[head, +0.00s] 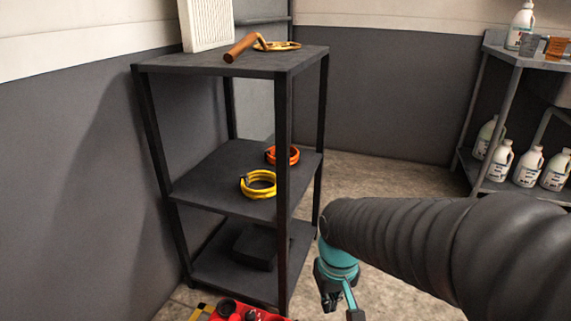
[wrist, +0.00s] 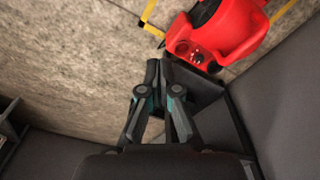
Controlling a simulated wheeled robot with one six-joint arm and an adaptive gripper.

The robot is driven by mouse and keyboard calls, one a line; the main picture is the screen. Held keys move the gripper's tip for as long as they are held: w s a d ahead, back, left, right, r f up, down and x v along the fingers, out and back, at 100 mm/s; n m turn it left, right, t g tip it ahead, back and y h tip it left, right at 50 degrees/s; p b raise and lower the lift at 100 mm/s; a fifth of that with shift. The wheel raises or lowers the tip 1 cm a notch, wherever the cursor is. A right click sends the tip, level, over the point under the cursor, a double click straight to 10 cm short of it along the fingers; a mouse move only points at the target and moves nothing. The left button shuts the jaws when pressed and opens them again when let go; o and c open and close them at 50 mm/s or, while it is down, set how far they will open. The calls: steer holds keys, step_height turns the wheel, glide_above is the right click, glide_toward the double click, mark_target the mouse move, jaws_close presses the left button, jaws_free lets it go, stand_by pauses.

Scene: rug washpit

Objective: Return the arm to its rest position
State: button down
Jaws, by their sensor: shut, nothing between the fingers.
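My gripper (wrist: 158,72) is shut and empty in the wrist view, its fingertips together above the floor. In the head view my gripper (head: 333,298) hangs low at the end of my dark ribbed arm, to the right of the shelf's front post. Its tips are partly cut off by the bottom edge there. The arm reaches in from the right side of the picture.
A dark three-level shelf (head: 200,62) stands left, holding a yellow coil (head: 258,191) and an orange coil (head: 270,155). A red machine (wrist: 225,35) sits on the floor close by. A rack with white bottles (head: 500,160) stands right. Concrete floor (head: 375,180) lies open between.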

steer(key=s+d+r+m+t+p, duration=0.1)
steer(key=s+d+r+t, duration=0.1)
steer(key=r, duration=0.4)
steer(key=s+d+r+m+t+p, duration=0.1)
steer(key=s+d+r+t+p, duration=0.1)
steer(key=s+d+r, duration=0.3)
step_height(320, 180, up, 2)
steer(key=shift+s+r+m+t, duration=0.2)
steer(key=shift+m+t, duration=0.1)
steer(key=shift+t, duration=0.1)
